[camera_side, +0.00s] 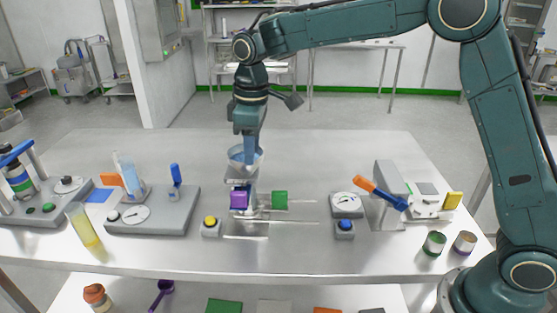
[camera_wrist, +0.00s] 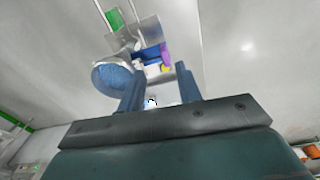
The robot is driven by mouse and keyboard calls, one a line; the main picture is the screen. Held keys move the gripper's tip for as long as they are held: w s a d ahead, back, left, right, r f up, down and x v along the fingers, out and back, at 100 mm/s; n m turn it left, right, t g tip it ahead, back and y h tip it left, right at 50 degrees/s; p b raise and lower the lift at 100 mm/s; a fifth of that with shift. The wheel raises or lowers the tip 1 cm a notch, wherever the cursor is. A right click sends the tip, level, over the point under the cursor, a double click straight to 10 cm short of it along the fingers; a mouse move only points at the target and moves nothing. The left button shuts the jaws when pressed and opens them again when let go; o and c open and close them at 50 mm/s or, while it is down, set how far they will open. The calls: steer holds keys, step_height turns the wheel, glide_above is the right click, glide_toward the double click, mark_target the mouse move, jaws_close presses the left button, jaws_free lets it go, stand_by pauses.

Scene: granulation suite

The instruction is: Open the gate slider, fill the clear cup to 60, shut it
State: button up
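My gripper (camera_wrist: 158,82) points down at the hopper. In the wrist view its two blue fingers stand apart with no object clearly held between them. A round hopper of blue material (camera_wrist: 114,78) lies just left of the fingers; it also shows in the side view (camera_side: 237,154), partly behind my gripper. Below it is a metal stand with a purple block (camera_side: 239,200) at its front and a green block (camera_side: 280,200) to its right. I cannot tell which part is the gate slider. The clear cup cannot be made out with certainty, and no fill reading is legible.
A yellow button (camera_side: 210,222) and a blue button (camera_side: 345,226) flank the stand. A dial box (camera_side: 347,204) and an orange-handled device (camera_side: 378,192) stand right. A grey dial base (camera_side: 160,216) and a yellow-filled cylinder (camera_side: 86,230) stand left.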

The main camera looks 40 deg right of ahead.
steer(key=n, duration=0.1)
glide_above(238, 192)
steer(key=shift+g, duration=0.3)
step_height(238, 192, down, 4)
steer(key=shift+f, duration=0.15)
steer(key=shift+s+f, duration=0.1)
steer(key=shift+f, duration=0.05)
steer(key=shift+f, duration=4.85)
steer(key=shift+c, duration=0.2)
jaws_close()
